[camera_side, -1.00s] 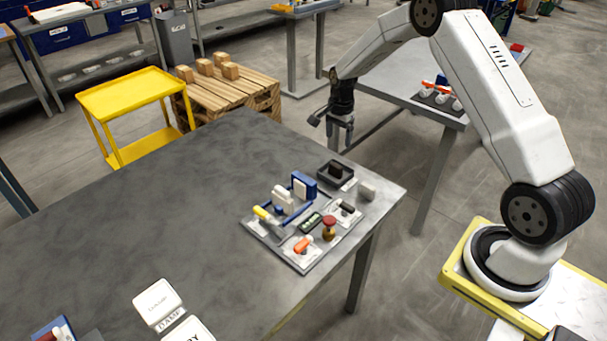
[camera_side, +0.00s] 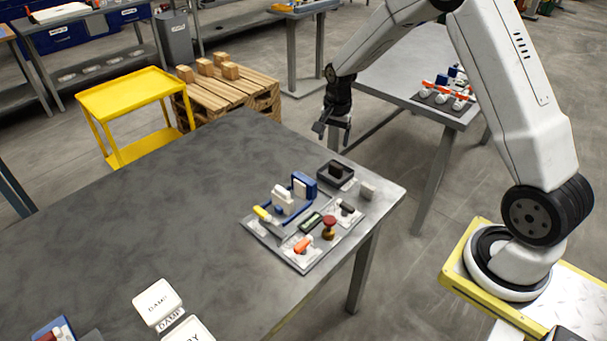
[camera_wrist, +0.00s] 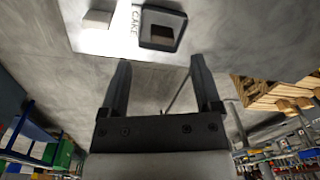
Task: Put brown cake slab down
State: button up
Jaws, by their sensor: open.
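The brown cake slab (camera_side: 336,170) lies in a small black tray (camera_side: 322,181) at the back corner of the near grey table. In the wrist view the slab (camera_wrist: 158,33) shows as a brown patch inside the dark square tray (camera_wrist: 179,20), beside the word CAKE. My gripper (camera_side: 333,133) is open and hangs beyond the table's back edge, above and apart from the tray. In the wrist view nothing is between its fingers (camera_wrist: 160,64).
A grey board (camera_side: 300,262) holds a blue press frame (camera_side: 304,186), a red-brown knobbed stamp (camera_side: 329,227) and small parts. The table's left half is clear.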

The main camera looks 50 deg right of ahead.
jog(key=s+a+r+n+t, duration=0.1)
jog(key=s+a+r+n, duration=0.1)
jog(key=s+a+n, duration=0.5)
jog(key=s+a+r+n+t, duration=0.1)
jog(key=s+a+r+n, duration=0.2)
jog(key=s+a+n, duration=0.3)
jog(key=shift+s+a+r+n, duration=0.35)
jog(key=shift+s+a, duration=0.3)
jog(key=shift+s, duration=2)
jog(key=shift+f, duration=0.1)
